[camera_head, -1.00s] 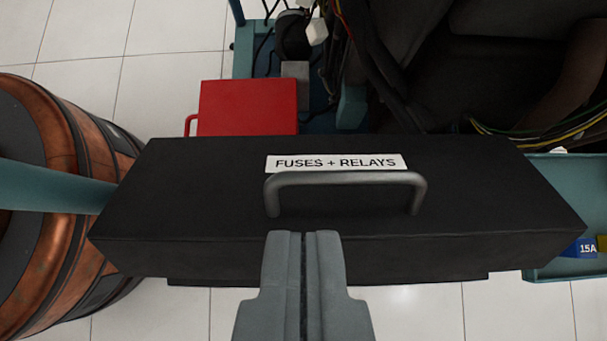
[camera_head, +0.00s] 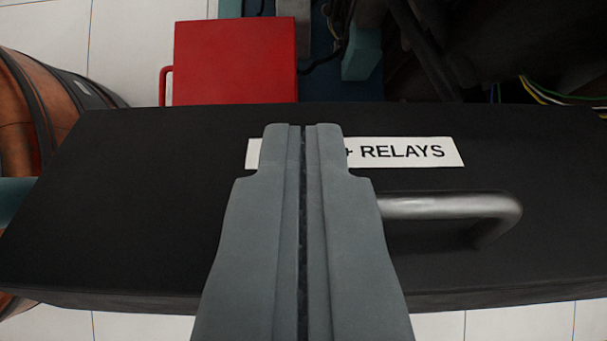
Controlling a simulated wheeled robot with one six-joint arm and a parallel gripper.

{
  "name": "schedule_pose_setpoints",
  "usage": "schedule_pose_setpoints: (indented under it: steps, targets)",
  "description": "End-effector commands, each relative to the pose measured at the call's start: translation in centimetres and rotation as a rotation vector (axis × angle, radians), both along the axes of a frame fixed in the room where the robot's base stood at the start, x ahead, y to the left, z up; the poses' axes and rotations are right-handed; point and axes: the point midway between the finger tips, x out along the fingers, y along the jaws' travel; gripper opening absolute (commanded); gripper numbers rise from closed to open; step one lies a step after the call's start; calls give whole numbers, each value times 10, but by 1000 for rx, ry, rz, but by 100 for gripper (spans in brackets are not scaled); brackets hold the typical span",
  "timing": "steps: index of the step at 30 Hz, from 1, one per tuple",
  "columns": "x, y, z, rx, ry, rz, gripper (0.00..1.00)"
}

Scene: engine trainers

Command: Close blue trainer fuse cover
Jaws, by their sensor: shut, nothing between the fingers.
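The black fuse cover (camera_head: 130,220) labelled "FUSES + RELAYS" fills the middle of the view, with its top face toward me. Its white label (camera_head: 410,152) is partly hidden behind my gripper. A grey bar handle (camera_head: 455,207) shows on the cover to the right of my fingers, its left end hidden by them. My gripper (camera_head: 303,130) is shut and empty, in front of the cover with its tips over the left part of the label. I cannot tell whether the fingers touch the cover.
A red box (camera_head: 235,62) with a side handle stands just beyond the cover. Dark engine parts and wires (camera_head: 550,95) lie at the upper right. An orange-brown barrel (camera_head: 30,110) is at the left. White tiled floor shows at the lower edge.

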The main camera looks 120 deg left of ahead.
Motion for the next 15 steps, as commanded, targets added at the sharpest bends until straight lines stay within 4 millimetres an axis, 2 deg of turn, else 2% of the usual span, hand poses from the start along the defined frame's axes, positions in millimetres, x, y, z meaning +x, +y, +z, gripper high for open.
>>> schedule_pose_setpoints:
  steps: [15]
  targets:
    - [0, -12, -2, 69, 1, 0, 0]
